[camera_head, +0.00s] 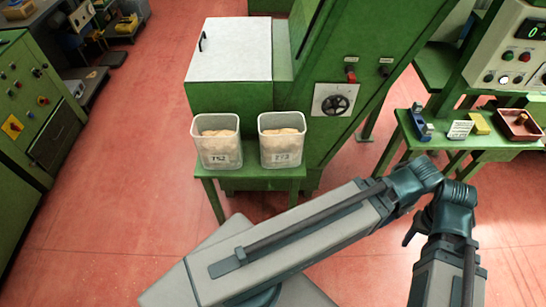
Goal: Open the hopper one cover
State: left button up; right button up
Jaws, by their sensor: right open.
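The hopper cover (235,50) is a flat white lid with a small dark handle (202,41) near its left edge. It lies shut on the green hopper box (228,97); no label reading hopper one is legible on it. My right arm crosses the lower middle and right, well in front of the hopper and apart from the cover. My right gripper (411,230) shows only in part, as a dark prong beside the teal joints; it is open and holds nothing that I can see. My left gripper is not in view.
Two clear bins of corks (217,148) (282,147) stand on a green stand (250,172) before the hopper. A side table (440,138) holds small items. Red floor (120,170) is clear at left.

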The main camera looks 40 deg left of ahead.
aim_at(228, 49)
jog(key=u, duration=1.85)
